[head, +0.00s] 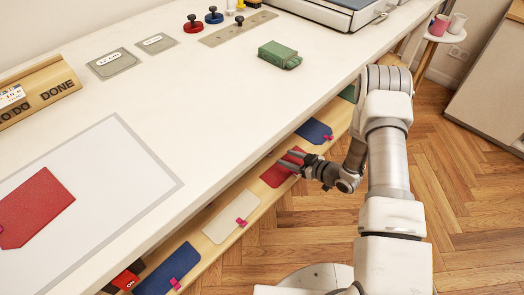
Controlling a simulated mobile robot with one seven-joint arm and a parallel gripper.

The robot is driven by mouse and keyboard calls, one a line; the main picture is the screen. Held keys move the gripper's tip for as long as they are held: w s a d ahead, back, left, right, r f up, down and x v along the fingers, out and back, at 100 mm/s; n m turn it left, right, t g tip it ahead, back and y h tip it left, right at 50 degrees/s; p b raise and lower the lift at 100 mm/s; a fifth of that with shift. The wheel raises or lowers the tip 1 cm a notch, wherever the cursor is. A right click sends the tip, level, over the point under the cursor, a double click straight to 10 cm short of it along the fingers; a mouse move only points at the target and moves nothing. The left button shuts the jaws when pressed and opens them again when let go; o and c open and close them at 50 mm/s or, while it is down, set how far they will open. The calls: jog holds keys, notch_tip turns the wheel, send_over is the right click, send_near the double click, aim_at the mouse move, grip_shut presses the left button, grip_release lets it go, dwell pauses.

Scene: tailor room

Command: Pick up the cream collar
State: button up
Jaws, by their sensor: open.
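The cream collar (229,217) lies flat on the low wooden shelf below the table's front edge, with a pink clip (241,222) at its lower right end. It lies between a blue piece and a red piece. My gripper (288,159) is open and points left, with its fingers over the red piece (276,175). It is to the upper right of the cream collar and apart from it. The fingers hold nothing that I can see, and they hide part of the red piece.
A blue piece (170,270) and a red-and-black item (124,280) lie left of the collar. Another blue piece (314,130) lies farther along the shelf (200,246). The white table (190,130) overhangs behind, bearing a red collar (38,208) and a green object (279,55). Floor in front is clear.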

aim_at(273, 157)
jog(key=b+x, duration=0.2)
jog(key=x, duration=0.5)
jog(key=shift+w+a, duration=0.1)
jog(key=shift+w, duration=0.1)
jog(key=shift+r, duration=0.1)
jog(key=shift+c, duration=0.3)
grip_shut()
